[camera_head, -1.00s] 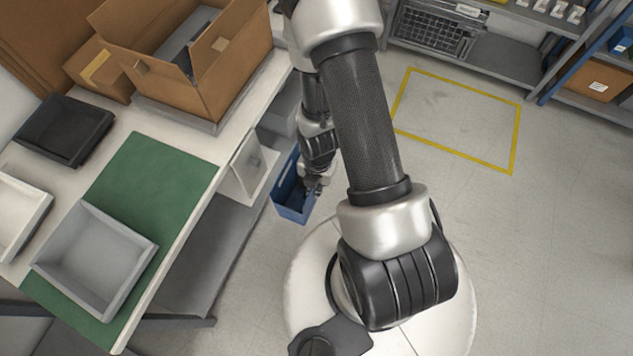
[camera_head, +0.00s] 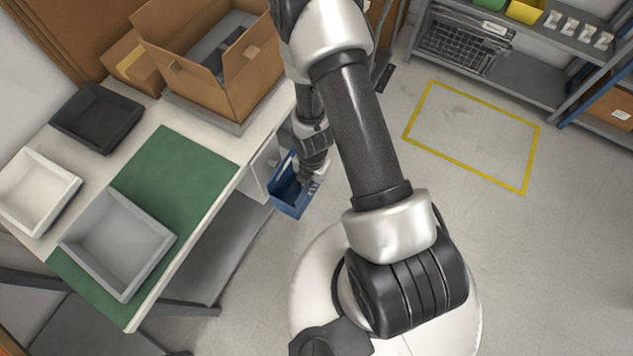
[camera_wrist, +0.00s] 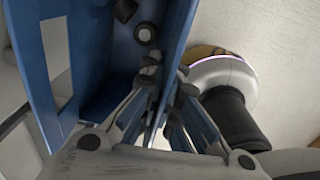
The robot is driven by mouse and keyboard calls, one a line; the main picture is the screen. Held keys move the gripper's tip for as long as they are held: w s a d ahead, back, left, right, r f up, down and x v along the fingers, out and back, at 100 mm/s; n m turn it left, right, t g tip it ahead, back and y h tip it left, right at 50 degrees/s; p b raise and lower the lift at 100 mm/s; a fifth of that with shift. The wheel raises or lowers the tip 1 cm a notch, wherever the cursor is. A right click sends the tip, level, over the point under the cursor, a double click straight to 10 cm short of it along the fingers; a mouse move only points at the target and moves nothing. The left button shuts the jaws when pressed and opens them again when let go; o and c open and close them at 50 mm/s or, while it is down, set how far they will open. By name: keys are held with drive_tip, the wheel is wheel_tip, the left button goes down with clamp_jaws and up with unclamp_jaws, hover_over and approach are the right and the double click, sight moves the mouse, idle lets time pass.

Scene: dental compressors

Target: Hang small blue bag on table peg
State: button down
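The small blue bag (camera_head: 287,196) is an open-topped, box-like blue carrier beside the table's (camera_head: 213,216) right edge. It is in front of a pale panel under the tabletop. My gripper (camera_head: 309,184) is at its upper right rim. In the wrist view, my gripper (camera_wrist: 165,100) has its fingers close together on either side of the bag's wall, shut on it. The blue bag (camera_wrist: 88,45) fills the left and middle there, with a cut-out in its left wall and small dark round parts inside. No table peg can be made out.
On the table stand a grey tray (camera_head: 122,283) on a green mat (camera_head: 190,170), a white tray (camera_head: 70,190), a black tray (camera_head: 132,118) and an open cardboard box (camera_head: 258,95). The floor right of my base is clear, with a yellow outline (camera_head: 465,178).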

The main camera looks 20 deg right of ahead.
drive_tip(key=shift+w+a+f+p, duration=0.25)
drive_tip(key=shift+w+a+p, duration=0.2)
drive_tip(key=shift+w, duration=0.15)
drive_tip(key=shift+w+a+f+p, duration=0.3)
drive_tip(key=shift+w+a+p, duration=0.15)
drive_tip(key=shift+w, duration=0.15)
drive_tip(key=shift+w+a+f+p, duration=0.25)
drive_tip(key=shift+w+a+p, duration=0.2)
drive_tip(key=shift+w, duration=0.15)
drive_tip(key=c, duration=1.7)
unclamp_jaws()
drive_tip(key=shift+r, duration=0.1)
drive_tip(key=shift+r+p, duration=2.35)
drive_tip(key=shift+r, duration=0.6)
